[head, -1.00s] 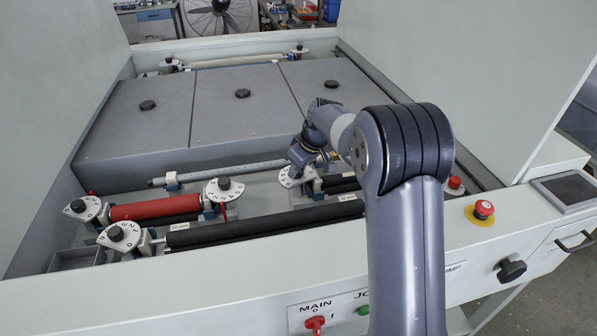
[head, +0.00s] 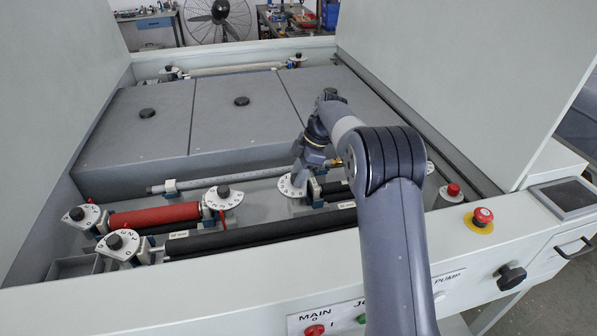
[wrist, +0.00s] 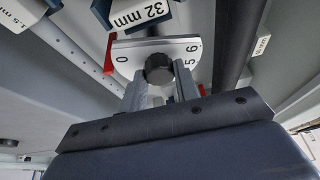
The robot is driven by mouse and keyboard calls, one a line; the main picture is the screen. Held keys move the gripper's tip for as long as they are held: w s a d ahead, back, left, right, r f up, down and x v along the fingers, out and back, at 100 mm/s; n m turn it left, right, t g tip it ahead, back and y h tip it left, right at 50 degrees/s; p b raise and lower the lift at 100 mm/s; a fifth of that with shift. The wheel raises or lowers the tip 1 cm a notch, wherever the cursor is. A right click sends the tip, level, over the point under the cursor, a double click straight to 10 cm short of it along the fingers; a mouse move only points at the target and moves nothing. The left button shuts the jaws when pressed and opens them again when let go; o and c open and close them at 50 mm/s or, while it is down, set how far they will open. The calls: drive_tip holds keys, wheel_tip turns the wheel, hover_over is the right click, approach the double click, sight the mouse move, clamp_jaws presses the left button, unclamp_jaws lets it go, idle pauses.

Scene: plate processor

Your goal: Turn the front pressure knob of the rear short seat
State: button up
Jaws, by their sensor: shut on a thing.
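My gripper (head: 298,176) is lowered onto a numbered dial (head: 286,190) at the left end of the short black roller (head: 335,190). In the wrist view, a dark round knob (wrist: 159,69) sits between the two fingers (wrist: 159,88), which are shut on it. The white dial plate (wrist: 130,58) around it shows 0 on the left and 5 and 6 on the right. In the head view, the gripper hides the knob.
A red roller (head: 155,214) with dials at both ends lies to the left. A long black roller (head: 255,232) runs in front. Grey covers (head: 235,120) lie behind, and tall pale side walls flank the bed. A red stop button (head: 482,215) is at the right.

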drive_tip(key=shift+w+n+g+h+p, duration=0.1)
drive_tip(key=shift+n+g+h+p, duration=0.35)
drive_tip(key=shift+n, duration=1.05)
drive_tip(key=o, duration=1)
drive_tip(key=shift+r, duration=0.1)
drive_tip(key=v, duration=1)
drive_tip(key=shift+w+d+r, duration=0.1)
drive_tip(key=shift+d+r, duration=0.1)
drive_tip(key=shift+d, duration=0.1)
